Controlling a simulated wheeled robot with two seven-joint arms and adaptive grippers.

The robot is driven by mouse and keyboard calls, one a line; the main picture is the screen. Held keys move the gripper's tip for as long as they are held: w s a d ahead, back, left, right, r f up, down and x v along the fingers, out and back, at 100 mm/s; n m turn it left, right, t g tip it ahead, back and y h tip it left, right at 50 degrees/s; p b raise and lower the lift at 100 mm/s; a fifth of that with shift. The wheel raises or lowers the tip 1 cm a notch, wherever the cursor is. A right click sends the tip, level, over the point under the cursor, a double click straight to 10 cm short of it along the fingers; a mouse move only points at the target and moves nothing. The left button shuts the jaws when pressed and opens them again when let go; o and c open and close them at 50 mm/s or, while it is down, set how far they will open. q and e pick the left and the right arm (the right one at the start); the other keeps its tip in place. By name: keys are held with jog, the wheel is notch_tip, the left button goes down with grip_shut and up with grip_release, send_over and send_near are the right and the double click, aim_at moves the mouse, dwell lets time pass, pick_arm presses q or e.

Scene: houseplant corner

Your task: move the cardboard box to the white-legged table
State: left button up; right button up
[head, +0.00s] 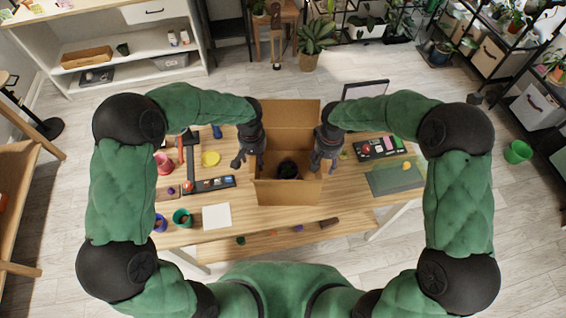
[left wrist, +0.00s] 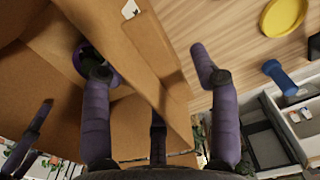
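The open cardboard box (head: 288,192) stands upright on the wooden table (head: 345,195), whose white legs (head: 395,220) show below its front edge. A dark round pot (head: 288,169) is inside the box. My left gripper (head: 249,160) is at the box's left wall. In the left wrist view, its fingers (left wrist: 150,85) are spread, one inside the box (left wrist: 150,50) and one outside, with a gap to the wall. My right gripper (head: 325,162) straddles the right wall with its fingers apart; its exact contact with the wall is unclear.
On the table, a yellow plate (head: 210,159), a white sheet (head: 217,216) and small pots lie left of the box. A green mat (head: 395,178) and a tool tray (head: 379,148) lie right. Shelves (head: 130,45) stand at the back left. A green pot (head: 517,152) is on the floor at right.

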pick_arm(q)
notch_tip(320, 180, up, 12)
pick_arm(e)
notch_tip(320, 180, up, 12)
dwell(0.9)
dwell(0.5)
